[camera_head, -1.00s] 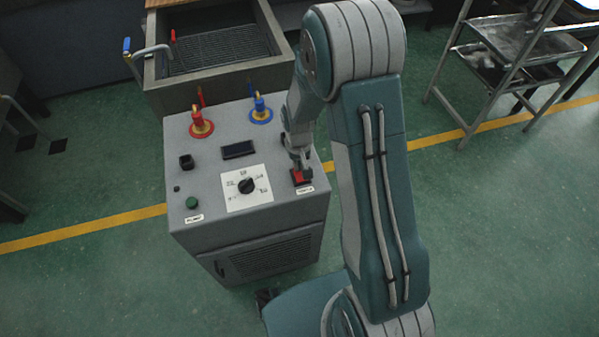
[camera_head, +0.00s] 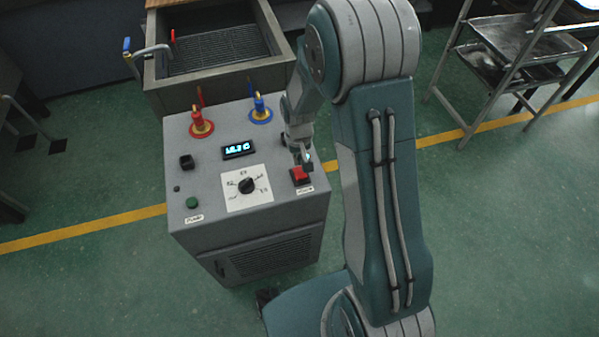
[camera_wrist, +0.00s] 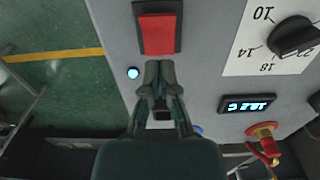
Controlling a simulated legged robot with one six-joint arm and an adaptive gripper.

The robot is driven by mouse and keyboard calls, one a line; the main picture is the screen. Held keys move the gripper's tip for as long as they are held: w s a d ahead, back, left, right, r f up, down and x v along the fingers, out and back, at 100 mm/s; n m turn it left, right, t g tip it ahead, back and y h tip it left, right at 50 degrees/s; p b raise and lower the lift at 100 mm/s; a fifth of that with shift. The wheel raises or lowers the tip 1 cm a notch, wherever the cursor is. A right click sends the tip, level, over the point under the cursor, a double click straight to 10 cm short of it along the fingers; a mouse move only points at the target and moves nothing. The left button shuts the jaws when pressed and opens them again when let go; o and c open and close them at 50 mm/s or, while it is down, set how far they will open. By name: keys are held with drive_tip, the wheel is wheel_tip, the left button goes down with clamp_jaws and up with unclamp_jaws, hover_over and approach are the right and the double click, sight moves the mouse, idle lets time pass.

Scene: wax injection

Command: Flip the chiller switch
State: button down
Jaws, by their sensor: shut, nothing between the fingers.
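The chiller (camera_head: 222,223) is a grey cabinet with a sloped control panel. Its red rocker switch (camera_head: 300,175) sits in a black frame at the panel's right front; it also shows large in the wrist view (camera_wrist: 158,33). My gripper (camera_head: 305,160) is shut and empty, just above and behind the switch in the head view. In the wrist view its fingertips (camera_wrist: 159,68) lie close to the switch's edge; I cannot tell whether they touch it. The display (camera_head: 238,149) is lit with blue digits. A small lamp beside the switch (camera_wrist: 133,73) glows bluish white.
A dial (camera_head: 246,186), a green button (camera_head: 192,202), a black knob (camera_head: 187,162), a red valve (camera_head: 201,124) and a blue valve (camera_head: 260,110) stand on the panel. A basin (camera_head: 152,88) is behind. A metal rack (camera_head: 470,90) stands at right; floor between is clear.

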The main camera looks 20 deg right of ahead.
drive_tip(key=shift+r, duration=1.85)
wheel_tip(320, 180, up, 8)
drive_tip(key=t, duration=0.1)
hover_over(298, 170)
drive_tip(key=s, duration=0.2)
drive_tip(key=s+r+t, duration=0.4)
drive_tip(key=s+r, duration=1.3)
drive_tip(key=s, duration=0.2)
drive_tip(key=shift+t, duration=0.3)
